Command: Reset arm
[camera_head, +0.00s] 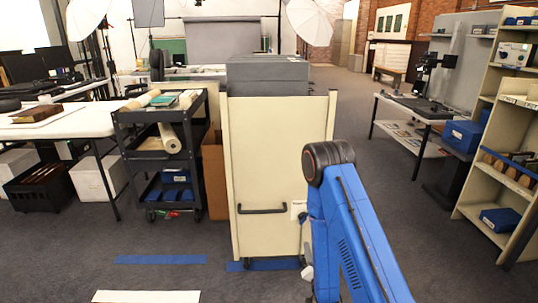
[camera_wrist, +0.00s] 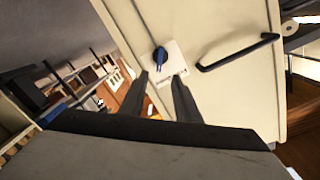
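My blue arm (camera_head: 352,235) rises in front at the right of centre in the head view, its dark elbow joint uppermost. My gripper (camera_wrist: 158,80) shows in the wrist view with two dark fingers apart and nothing between them. It points towards the cream end panel of a cart (camera_head: 280,150). Beyond the fingertips is a white plate (camera_wrist: 173,62) with a dark blue knob (camera_wrist: 160,57). I cannot tell whether a fingertip touches the plate. In the head view the gripper is mostly hidden behind my arm.
The cream cart carries grey boxes (camera_head: 267,75) and has a black handle (camera_head: 262,210). A black trolley (camera_head: 150,145) with rolls stands to its left. A shelf unit (camera_head: 505,120) and a table (camera_head: 415,105) stand at right. Open carpet lies between them and the cart.

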